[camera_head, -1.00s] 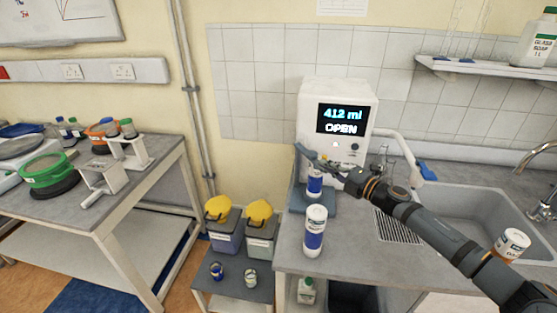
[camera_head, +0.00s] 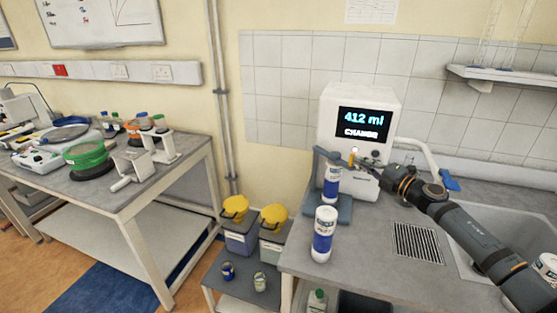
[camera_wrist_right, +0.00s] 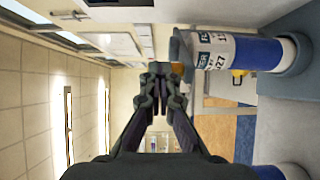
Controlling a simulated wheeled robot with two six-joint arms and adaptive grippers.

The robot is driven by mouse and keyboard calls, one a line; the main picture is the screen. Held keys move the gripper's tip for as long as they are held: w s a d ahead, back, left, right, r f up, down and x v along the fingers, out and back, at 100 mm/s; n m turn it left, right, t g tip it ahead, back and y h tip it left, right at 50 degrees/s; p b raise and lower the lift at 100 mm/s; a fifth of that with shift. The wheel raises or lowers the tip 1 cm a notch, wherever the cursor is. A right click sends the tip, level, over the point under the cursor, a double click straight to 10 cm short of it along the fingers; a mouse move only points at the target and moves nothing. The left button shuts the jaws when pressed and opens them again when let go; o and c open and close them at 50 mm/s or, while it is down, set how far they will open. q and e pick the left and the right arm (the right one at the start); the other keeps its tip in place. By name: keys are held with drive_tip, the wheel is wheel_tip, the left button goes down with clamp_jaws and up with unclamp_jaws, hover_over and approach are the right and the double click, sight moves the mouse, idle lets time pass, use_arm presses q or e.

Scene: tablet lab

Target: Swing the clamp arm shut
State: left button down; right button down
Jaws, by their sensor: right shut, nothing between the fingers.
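A white machine (camera_head: 361,98) stands at the back of the counter. My left gripper is out of view.
A second bottle (camera_head: 323,233) stands in front of the base. A white curved arm with a blue lever (camera_head: 449,184) is right of the machine. A sink (camera_head: 490,225) is at the right. Yellow-lidded bins (camera_head: 236,207) stand left of the counter.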

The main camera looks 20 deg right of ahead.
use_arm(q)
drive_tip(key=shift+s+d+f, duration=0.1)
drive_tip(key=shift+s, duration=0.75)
use_arm(e)
wheel_tip(320, 180, up, 10)
drive_tip(key=shift+w, duration=0.1)
